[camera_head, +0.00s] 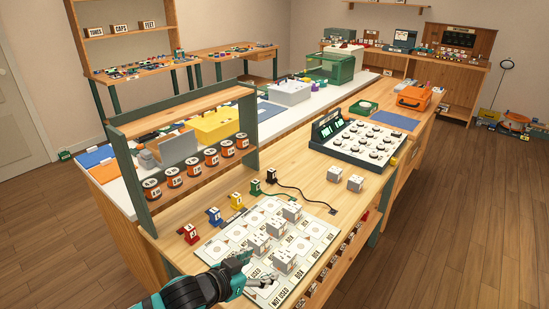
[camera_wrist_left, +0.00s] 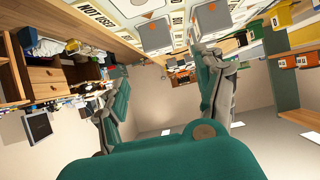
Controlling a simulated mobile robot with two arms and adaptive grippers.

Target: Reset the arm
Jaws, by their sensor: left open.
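My left gripper (camera_head: 242,266) is at the near edge of the printed mat (camera_head: 215,252) in the head view, its arm coming from the bottom left. It is open, with nothing seen between its fingers. In the left wrist view its two fingers (camera_wrist_left: 165,62) are spread apart, and a grey block (camera_wrist_left: 150,34) shows beyond them. Several grey-white blocks (camera_head: 283,260) stand on the mat just right of the gripper. I cannot tell whether a finger touches the closest one. My right gripper is not in view.
Small coloured stands, including a yellow one (camera_head: 237,201), line the mat's far side. A shelf rack (camera_head: 190,104) with orange-banded cans stands behind. A dark green panel of dials (camera_head: 362,139) and two more blocks (camera_head: 345,178) are to the right. Open floor (camera_head: 450,220) lies at right.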

